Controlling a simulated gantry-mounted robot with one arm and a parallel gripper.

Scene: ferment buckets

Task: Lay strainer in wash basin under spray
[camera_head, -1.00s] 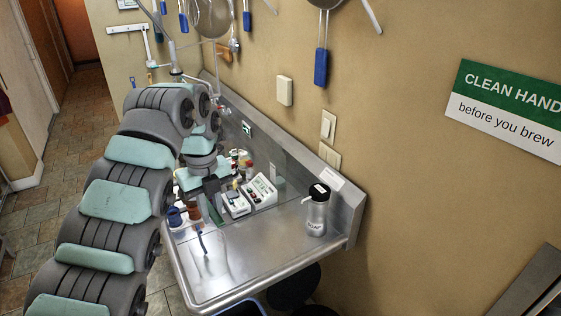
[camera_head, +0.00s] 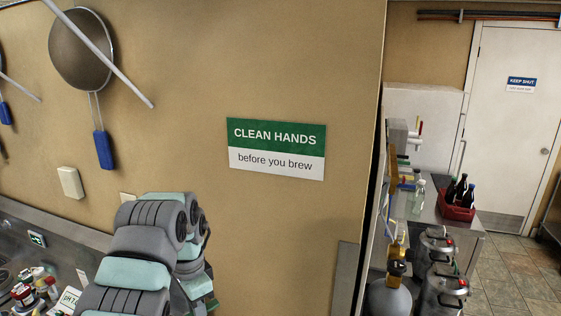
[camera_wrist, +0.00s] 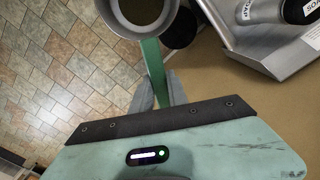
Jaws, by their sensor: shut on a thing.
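My gripper (camera_wrist: 160,88) is shut on the green handle of a round, grey-rimmed strainer (camera_wrist: 153,65) in the wrist view. Its bowl is at the top edge and partly cut off by the frame. The strainer is held in the air beside a steel counter, with tiled floor beneath on the left. In the head view my arm rises at the bottom, and the gripper and held strainer are hidden. I cannot make out the wash basin or its spray in either current view.
The steel counter's edge (camera_wrist: 270,62) is at right in the wrist view, with a soap bottle (camera_wrist: 298,10) on it. In the head view a blue-handled strainer (camera_head: 80,52) hangs on the wall. Steel kegs (camera_head: 437,285) and a red bottle crate (camera_head: 457,203) stand right.

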